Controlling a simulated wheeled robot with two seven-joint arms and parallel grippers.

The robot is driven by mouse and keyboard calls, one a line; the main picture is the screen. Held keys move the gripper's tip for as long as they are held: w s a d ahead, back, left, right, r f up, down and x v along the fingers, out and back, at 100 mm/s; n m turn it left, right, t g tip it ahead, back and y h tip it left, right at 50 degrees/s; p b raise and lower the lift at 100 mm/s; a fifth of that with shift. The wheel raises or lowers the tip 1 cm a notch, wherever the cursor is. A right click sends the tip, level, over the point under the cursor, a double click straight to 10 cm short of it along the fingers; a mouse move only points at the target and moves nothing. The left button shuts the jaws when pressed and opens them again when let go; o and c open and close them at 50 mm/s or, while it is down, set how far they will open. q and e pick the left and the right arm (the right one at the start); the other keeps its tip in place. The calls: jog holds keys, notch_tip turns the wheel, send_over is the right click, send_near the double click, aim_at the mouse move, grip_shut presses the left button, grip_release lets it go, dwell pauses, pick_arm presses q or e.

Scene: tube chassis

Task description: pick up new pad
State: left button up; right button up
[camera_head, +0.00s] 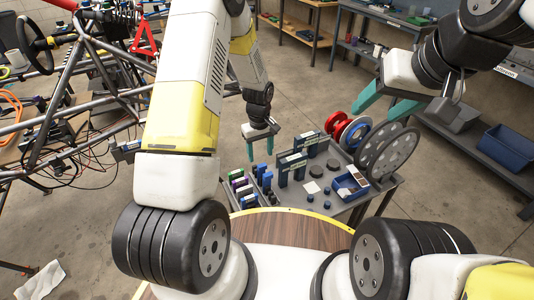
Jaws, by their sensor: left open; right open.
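A grey cart (372,205) in the middle carries many small parts. I cannot tell for certain which is the new pad. My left gripper (260,148) is open and empty, with teal fingers, pointing down above the cart's back left part. My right gripper (375,112) is open and empty, above and behind the cart's right side.
Upright blue boxes (291,168) and small bottles crowd the cart's left. A tube chassis (85,80) fills the left. A bench with a blue bin (507,147) is at right.

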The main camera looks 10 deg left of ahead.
aim_at(262, 170)
pick_arm(q)
jog(key=f, duration=0.9)
jog(key=shift+s+d+f, duration=0.1)
jog(key=shift+d+f, duration=0.1)
jog(key=shift+f, duration=0.05)
grip_shut()
